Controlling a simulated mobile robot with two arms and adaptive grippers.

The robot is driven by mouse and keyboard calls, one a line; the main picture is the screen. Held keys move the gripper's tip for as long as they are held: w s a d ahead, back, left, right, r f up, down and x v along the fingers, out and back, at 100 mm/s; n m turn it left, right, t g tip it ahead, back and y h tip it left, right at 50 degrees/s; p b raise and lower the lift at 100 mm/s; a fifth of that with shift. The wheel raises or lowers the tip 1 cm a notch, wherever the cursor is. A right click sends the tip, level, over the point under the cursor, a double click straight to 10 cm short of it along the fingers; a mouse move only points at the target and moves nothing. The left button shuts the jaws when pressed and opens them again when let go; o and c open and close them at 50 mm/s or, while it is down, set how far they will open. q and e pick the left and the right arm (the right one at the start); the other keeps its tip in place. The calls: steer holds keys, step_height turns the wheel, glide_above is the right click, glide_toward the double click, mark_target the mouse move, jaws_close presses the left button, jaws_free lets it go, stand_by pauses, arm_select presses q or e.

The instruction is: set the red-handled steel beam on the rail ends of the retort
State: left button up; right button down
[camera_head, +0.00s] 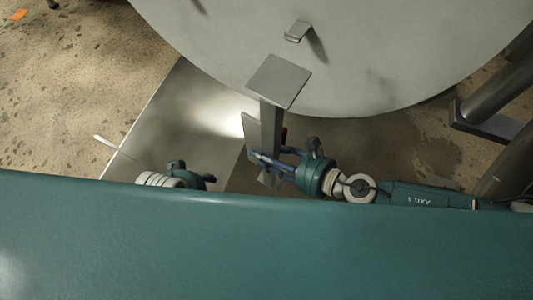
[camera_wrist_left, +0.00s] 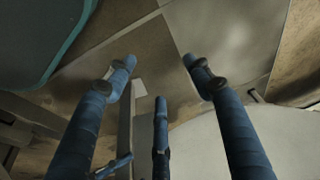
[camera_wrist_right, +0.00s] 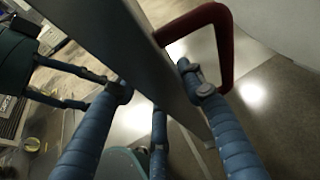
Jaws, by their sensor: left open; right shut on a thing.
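The steel beam (camera_wrist_right: 165,75) runs diagonally through the right wrist view, with its red handle (camera_wrist_right: 226,45) at the upper right. My right gripper (camera_wrist_right: 156,88) is shut on the beam beside the handle. In the head view the right gripper (camera_head: 275,160) is at the grey steel, where a sliver of red handle (camera_head: 284,133) shows. A square grey plate (camera_head: 279,80) tops the upright steel there; I cannot tell whether it belongs to the beam. The pale retort (camera_head: 330,60) fills the top. My left gripper (camera_wrist_left: 163,80) is open and empty. I cannot clearly make out the rail ends.
A teal surface fills the bottom of the head view and partly hides both arms. A smooth metal floor plate (camera_head: 180,115) lies left of the beam. A small bracket (camera_head: 298,31) sticks out from the retort. Dark pipework (camera_head: 490,95) stands at the right.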

arm_select(q)
steer(key=shift+s+f+g+p, duration=0.6)
steer(key=shift+s+f+p, duration=1.25)
steer(key=shift+f, duration=5.75)
steer(key=s+a+f+p, duration=0.1)
steer(key=s+f+p, duration=0.3)
steer(key=s+f, duration=0.5)
steer(key=shift+s+a+f+g, duration=0.2)
steer(key=shift+a+f+g, duration=0.1)
steer(key=shift+g, duration=0.1)
steer(key=shift+w, duration=0.2)
steer(key=w+r+b, duration=0.1)
steer(key=w+r, duration=0.3)
steer(key=w, duration=0.1)
steer(key=shift+w+d+b, duration=0.35)
steer(key=shift+d, duration=0.1)
